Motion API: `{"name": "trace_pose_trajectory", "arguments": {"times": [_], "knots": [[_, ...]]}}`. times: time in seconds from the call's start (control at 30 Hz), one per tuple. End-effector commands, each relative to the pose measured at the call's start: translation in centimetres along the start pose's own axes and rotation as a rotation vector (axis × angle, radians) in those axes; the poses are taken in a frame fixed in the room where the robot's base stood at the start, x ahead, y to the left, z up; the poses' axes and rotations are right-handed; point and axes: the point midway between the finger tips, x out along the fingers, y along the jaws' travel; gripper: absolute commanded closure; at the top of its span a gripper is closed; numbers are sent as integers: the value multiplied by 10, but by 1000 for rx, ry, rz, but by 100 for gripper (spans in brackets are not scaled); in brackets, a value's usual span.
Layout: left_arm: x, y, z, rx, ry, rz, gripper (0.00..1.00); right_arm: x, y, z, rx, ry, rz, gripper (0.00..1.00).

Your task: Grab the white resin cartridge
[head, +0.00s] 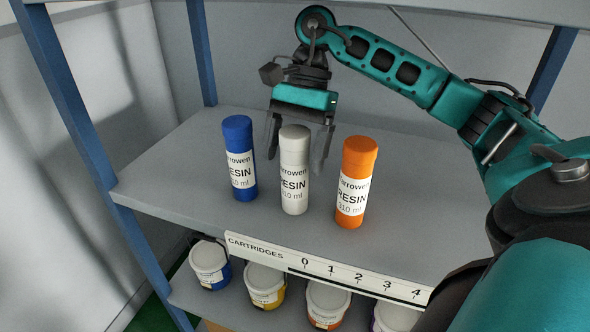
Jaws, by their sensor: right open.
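The white resin cartridge (295,170) stands upright on the shelf, between a blue cartridge (239,158) on its left and an orange cartridge (355,182) on its right. My right gripper (298,153) points down from above and behind the white cartridge. Its fingers are open and show on either side of the white cartridge's upper part. The cartridge hides part of the space between the fingers, and I cannot tell whether they touch it. My left gripper is not in view.
The grey shelf (190,175) has free room left and right of the row. A label strip marked CARTRIDGES (330,268) runs along its front edge. Several tubs, one with a blue base (210,263), stand on the shelf below. Blue posts (75,110) frame the rack.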

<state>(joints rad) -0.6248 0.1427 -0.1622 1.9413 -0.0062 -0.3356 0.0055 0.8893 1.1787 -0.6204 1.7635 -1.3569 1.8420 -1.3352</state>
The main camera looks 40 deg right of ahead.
Motion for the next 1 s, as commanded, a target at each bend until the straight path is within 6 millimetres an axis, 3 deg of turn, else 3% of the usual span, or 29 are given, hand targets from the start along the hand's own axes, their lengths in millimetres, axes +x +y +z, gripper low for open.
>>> {"name": "trace_pose_trajectory", "arguments": {"times": [0.07, 0.17, 0.8, 1.0], "knots": [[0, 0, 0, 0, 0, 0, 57, 0, 0, 0, 0, 0, 0, 16], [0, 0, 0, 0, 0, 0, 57, 0, 0, 0, 0, 0, 0, 24], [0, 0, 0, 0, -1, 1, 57, -1, 0, 0, -1, 0, -1, 85], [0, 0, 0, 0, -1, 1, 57, -1, 0, 0, -1, 0, -2, 85]]}}
